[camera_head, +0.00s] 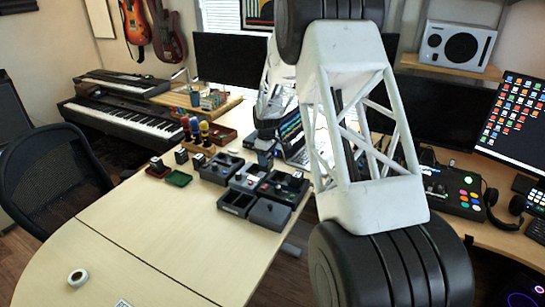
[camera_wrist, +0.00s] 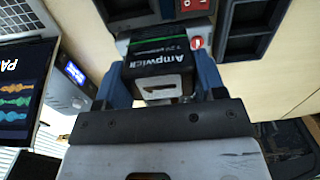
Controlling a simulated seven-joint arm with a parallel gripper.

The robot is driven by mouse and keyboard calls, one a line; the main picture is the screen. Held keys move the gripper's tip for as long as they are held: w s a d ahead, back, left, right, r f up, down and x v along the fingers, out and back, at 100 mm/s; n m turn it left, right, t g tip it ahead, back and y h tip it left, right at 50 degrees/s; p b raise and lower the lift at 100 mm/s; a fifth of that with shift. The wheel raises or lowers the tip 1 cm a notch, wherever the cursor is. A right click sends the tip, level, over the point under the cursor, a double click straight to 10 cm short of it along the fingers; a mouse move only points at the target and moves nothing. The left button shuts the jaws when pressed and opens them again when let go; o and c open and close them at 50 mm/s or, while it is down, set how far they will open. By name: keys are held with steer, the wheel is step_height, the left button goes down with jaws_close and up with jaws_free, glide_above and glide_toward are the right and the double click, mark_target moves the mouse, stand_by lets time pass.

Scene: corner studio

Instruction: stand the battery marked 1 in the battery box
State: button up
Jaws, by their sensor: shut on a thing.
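In the wrist view my gripper (camera_wrist: 161,80) has its two blue fingers shut on a black battery (camera_wrist: 160,62) lettered "Ampwick". A small red mark with a white sign (camera_wrist: 196,43) shows beside its right edge; I cannot be sure it is on the battery. Dark box compartments (camera_wrist: 251,45) show beyond the battery. In the head view my gripper (camera_head: 265,146) is at the far edge of a group of dark grey boxes (camera_head: 238,203) on the table. I cannot tell which is the battery box, or whether the battery touches one.
A green tray (camera_head: 178,179) and small dark blocks lie left of the boxes. A laptop (camera_head: 298,154) stands behind my gripper. A tape roll (camera_head: 77,277) lies on the near left table (camera_head: 160,245), which is mostly clear. My arm hides the table's right part.

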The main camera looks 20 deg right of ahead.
steer(key=s+a+f, duration=0.1)
steer(key=s+a, duration=0.1)
steer(key=a, duration=0.6)
steer(key=s+a+f, duration=0.2)
steer(key=a, duration=0.7)
steer(key=shift+s, duration=0.2)
steer(key=shift+d+f, duration=0.1)
steer(key=shift+f, duration=0.1)
glide_above(231, 202)
steer(key=shift+f, duration=2.65)
steer(key=shift+f, duration=0.7)
steer(key=o, duration=1.2)
steer(key=shift+c, duration=0.2)
steer(key=shift+r, duration=3)
